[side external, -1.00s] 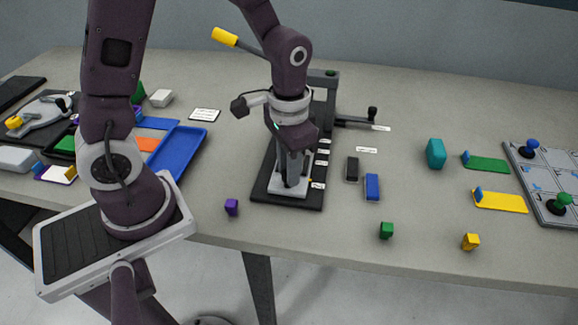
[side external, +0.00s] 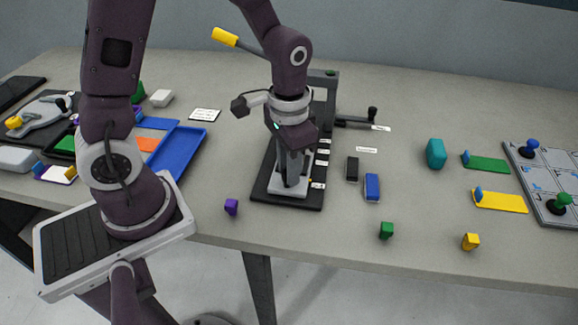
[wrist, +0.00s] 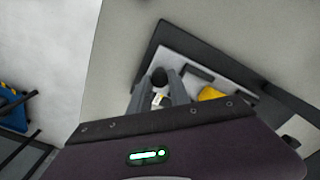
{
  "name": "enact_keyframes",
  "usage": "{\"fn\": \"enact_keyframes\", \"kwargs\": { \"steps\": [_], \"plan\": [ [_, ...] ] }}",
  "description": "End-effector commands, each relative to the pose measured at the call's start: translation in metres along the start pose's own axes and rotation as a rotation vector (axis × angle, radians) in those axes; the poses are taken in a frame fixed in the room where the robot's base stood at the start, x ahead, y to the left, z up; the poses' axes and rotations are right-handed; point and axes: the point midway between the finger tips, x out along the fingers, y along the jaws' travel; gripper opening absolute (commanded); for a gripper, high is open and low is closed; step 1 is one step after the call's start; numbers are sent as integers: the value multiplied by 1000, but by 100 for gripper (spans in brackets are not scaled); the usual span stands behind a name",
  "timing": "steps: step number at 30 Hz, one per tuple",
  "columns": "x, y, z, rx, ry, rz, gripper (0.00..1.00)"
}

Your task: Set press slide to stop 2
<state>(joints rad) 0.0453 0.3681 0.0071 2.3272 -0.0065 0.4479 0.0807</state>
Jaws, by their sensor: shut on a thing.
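The press slide (side external: 284,190) is a light grey plate near the front end of a black base (side external: 258,184). In the wrist view the grey slide plate (wrist: 190,60) carries a black round knob (wrist: 160,77) and a yellow piece (wrist: 211,93). My gripper (side external: 290,180) points down over the slide and is shut on the knob, with its fingers (wrist: 160,95) on either side of it. Several small white stop labels (side external: 321,163) run along the base's right side; their writing is too small to read. The slide stands by the front label (side external: 317,185).
The press has a yellow-ended lever (side external: 225,37) at upper left, and a black-knobbed rod (side external: 357,121) stands to its right. Black (side external: 352,169) and blue (side external: 372,187) blocks lie right of the base. A purple block (side external: 231,207) lies front left. A blue tray (side external: 178,152) is at left.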

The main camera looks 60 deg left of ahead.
Motion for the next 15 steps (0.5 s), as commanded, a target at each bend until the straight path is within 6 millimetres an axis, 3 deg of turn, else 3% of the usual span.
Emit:
{"fn": "enact_keyframes", "kwargs": {
  "steps": [15],
  "plan": [
    [-1, -81, -66, -3, 6, -1, 0]
  ]
}}
